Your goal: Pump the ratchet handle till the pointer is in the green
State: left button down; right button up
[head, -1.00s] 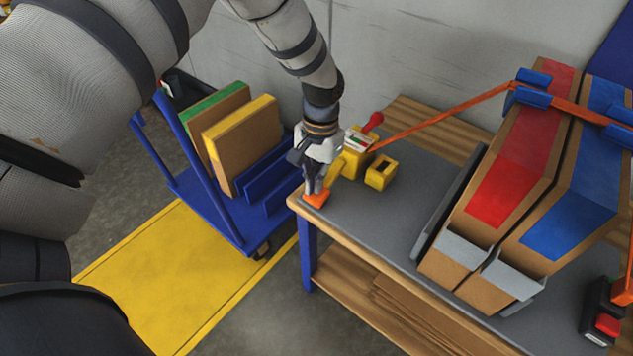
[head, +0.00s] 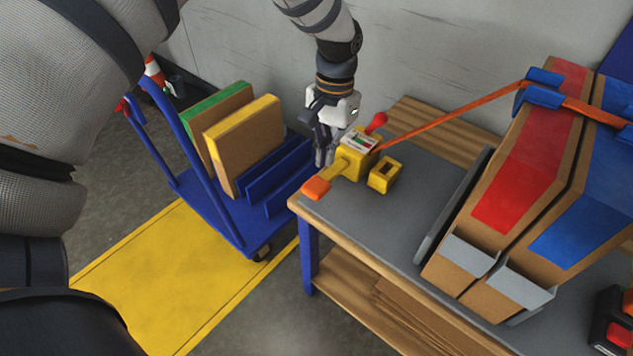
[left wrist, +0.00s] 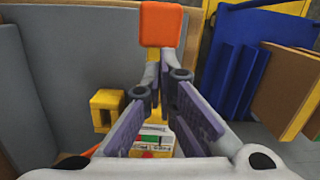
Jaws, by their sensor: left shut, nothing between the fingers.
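The ratchet (head: 352,165) is a yellow block on the grey bench top near its left corner. Its yellow handle (head: 334,173) sticks out toward the bench edge and ends in an orange grip (head: 316,188), which also shows at the top of the left wrist view (left wrist: 161,25). A small gauge (head: 360,143) with green and red bands is on top of the block; its pointer is too small to read. My left gripper (head: 324,158) is shut and empty, above and behind the orange grip, close beside the block. My right gripper is not in view.
An orange strap (head: 450,112) runs from the ratchet over cartons with red (head: 515,180) and blue (head: 570,210) panels. A yellow bracket (head: 385,174) sits beside the ratchet. A blue trolley (head: 215,215) with boards stands left of the bench.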

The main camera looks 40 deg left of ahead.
aim_at(316, 184)
pick_arm(q)
notch_tip(316, 184, up, 7)
jog(key=shift+w, duration=0.25)
jog(key=shift+r, duration=0.1)
dwell(0.6)
jog(key=s+f, duration=0.1)
jog(key=f, duration=0.1)
jog(key=s+f+p, duration=0.1)
jog(key=f, duration=0.2)
jog(key=s+f+p, duration=0.1)
jog(key=s+f, duration=0.1)
jog(key=f, duration=0.1)
jog(key=shift+f, duration=0.8)
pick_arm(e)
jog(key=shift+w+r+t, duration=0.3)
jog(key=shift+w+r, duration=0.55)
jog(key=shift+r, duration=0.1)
